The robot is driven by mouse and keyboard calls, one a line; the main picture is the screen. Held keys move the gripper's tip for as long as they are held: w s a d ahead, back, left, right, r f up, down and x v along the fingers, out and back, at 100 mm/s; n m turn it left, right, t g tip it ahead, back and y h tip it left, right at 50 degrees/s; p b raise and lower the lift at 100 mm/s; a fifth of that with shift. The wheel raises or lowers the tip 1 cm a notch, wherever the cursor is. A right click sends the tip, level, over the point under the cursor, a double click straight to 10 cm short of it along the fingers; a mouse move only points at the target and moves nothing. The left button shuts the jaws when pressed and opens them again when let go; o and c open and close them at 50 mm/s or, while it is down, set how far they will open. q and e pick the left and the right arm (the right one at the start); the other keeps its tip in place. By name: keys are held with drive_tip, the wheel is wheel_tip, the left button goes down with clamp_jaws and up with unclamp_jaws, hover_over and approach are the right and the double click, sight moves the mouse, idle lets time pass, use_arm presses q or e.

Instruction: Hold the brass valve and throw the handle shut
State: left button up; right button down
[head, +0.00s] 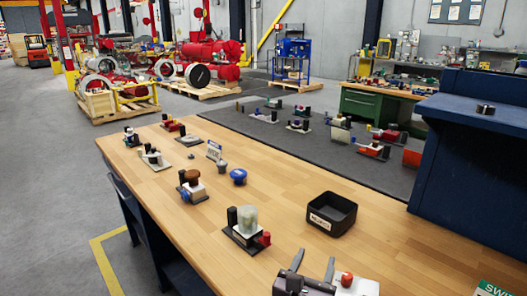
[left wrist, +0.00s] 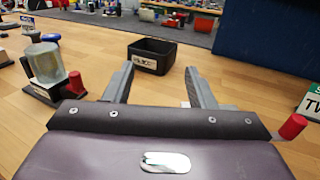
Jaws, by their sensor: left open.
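My left gripper (head: 315,255) is open and empty above the wooden bench, low in the head view. A valve with a brown, brass-like knob (head: 193,176), a white body and a blue handle (head: 185,196) stands to the left, apart from the gripper. I cannot tell for sure that it is the brass one. A valve with a pale translucent cylinder (head: 247,217) and red handle (head: 265,238) stands nearer; it also shows in the left wrist view (left wrist: 43,62). My right gripper is not in view.
A black labelled box (head: 332,213) stands ahead of the gripper. A red knob (head: 346,279) on a white part is close right of the gripper; its bearer is partly hidden. A blue knob (head: 238,176) and several other valves stand farther back. Dark blue shelving (head: 465,150) bounds the right.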

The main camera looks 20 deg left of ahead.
use_arm(q)
drive_tip(key=shift+s+f, duration=0.1)
drive_tip(key=shift+f, duration=0.75)
wheel_tip(320, 180, down, 8)
drive_tip(key=shift+r, duration=0.2)
drive_tip(key=s, duration=1.1)
drive_tip(key=shift+s+d+f, duration=0.1)
drive_tip(key=shift+s+f, duration=0.15)
drive_tip(key=shift+s, duration=0.05)
drive_tip(key=shift+w+a+r, duration=0.2)
drive_tip(key=shift+a+r, duration=0.05)
drive_tip(key=w+r+n, duration=0.1)
drive_tip(key=w, duration=0.1)
drive_tip(key=w+a+r+t, duration=0.1)
drive_tip(key=w, duration=0.1)
drive_tip(key=w+a+r+n, duration=0.1)
drive_tip(key=w+r, duration=0.1)
drive_tip(key=shift+w+a+n+t, duration=0.15)
drive_tip(key=shift+a+n+t, duration=0.05)
drive_tip(key=shift+n+t, duration=0.1)
drive_tip(key=w+a+r+n+t, duration=0.2)
drive_tip(key=w+a+r+n, duration=0.2)
drive_tip(key=r, duration=0.8)
drive_tip(key=w+a+r+n+t+h, duration=0.1)
drive_tip(key=w+a+r+n, duration=0.3)
drive_tip(key=w+a+r, duration=0.5)
wheel_tip(320, 180, up, 4)
drive_tip(key=shift+w+a+f+t+h, duration=0.1)
drive_tip(key=shift+w+a+t+h, duration=0.15)
drive_tip(key=shift+w+t, duration=0.55)
